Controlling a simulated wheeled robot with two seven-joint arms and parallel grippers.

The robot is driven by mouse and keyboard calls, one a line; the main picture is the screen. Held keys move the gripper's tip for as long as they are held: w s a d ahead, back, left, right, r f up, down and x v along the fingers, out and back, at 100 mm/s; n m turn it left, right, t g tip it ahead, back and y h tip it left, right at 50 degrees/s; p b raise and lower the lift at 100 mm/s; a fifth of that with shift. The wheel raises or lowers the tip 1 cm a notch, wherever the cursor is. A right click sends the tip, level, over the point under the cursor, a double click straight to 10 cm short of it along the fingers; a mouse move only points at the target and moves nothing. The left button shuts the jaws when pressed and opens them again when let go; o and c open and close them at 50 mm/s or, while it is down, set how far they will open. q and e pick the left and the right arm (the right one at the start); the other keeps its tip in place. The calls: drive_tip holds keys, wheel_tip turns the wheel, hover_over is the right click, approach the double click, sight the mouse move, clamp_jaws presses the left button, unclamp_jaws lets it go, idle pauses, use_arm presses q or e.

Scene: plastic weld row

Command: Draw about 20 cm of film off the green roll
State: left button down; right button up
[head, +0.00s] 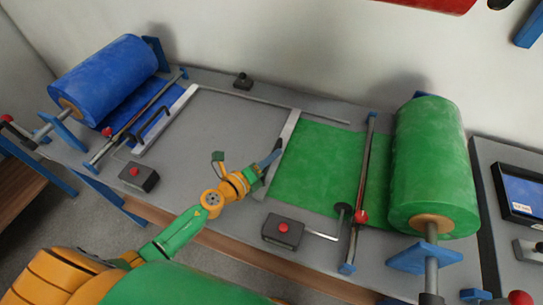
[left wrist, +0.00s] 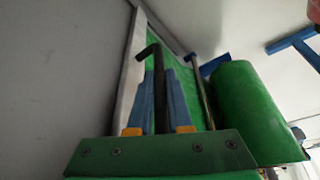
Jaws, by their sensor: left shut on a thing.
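The green roll (head: 432,165) is mounted on a spindle at the right of the table. Green film (head: 318,165) runs left from it, under a metal rod, to a pale bar (head: 283,145) at its left edge. My left gripper (head: 272,159) is at this bar. In the left wrist view its blue fingers (left wrist: 160,85) are shut on a black handle (left wrist: 152,54) at the bar. The green roll (left wrist: 250,105) also shows there at the right. The fingers hide part of the handle and film. My right gripper is not in view.
A blue roll (head: 107,78) with its own film and bar stands at the left. Button boxes (head: 284,231) and (head: 139,177) with red buttons sit along the front edge. A thin rail (head: 240,97) runs along the back. The grey table between the two bars is bare.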

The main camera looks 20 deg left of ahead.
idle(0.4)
use_arm(q)
drive_tip(key=shift+w+a+b, duration=0.1)
drive_tip(key=shift+a+b, duration=0.5)
drive_tip(key=shift+a, duration=0.75)
drive_tip(key=shift+a+r, duration=0.1)
drive_tip(key=shift+a, duration=0.15)
drive_tip(key=c, duration=0.8)
unclamp_jaws()
drive_tip(key=shift+c, duration=0.2)
drive_tip(key=v, duration=0.6)
drive_tip(key=shift+f, duration=0.2)
drive_tip(key=shift+s+a+r+b, duration=0.15)
drive_tip(key=shift+s+r+b, duration=0.15)
drive_tip(key=shift+s, duration=0.15)
